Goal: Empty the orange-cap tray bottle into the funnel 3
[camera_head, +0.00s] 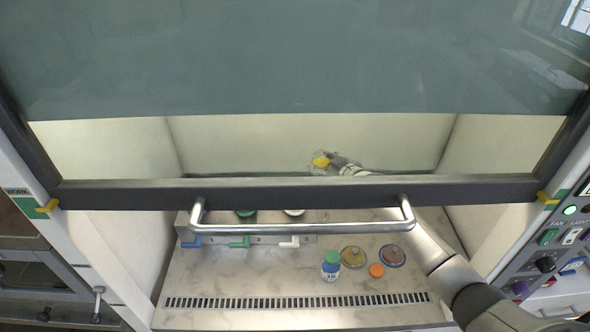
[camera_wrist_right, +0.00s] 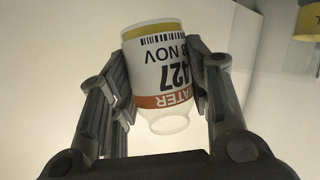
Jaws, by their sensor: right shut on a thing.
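My right gripper (camera_wrist_right: 170,105) is shut on an uncapped clear bottle (camera_wrist_right: 165,75) with a white and orange label; the label lettering is upside down in the wrist view. A yellow band shows at the bottle's far end, and its open neck points toward the gripper's palm side. In the head view the right gripper (camera_head: 338,163) and the bottle's yellow part (camera_head: 321,161) show small at the back of the hood, above the sash's bottom bar. An orange cap (camera_head: 376,270) lies on the work surface. A green funnel (camera_head: 245,212) and a white funnel (camera_head: 293,212) are partly hidden by the bar.
The sash bar (camera_head: 300,190) and its metal handle (camera_head: 300,228) cross the hood opening. Blue, green and white valve levers (camera_head: 240,242) line the step. The left front surface is clear.

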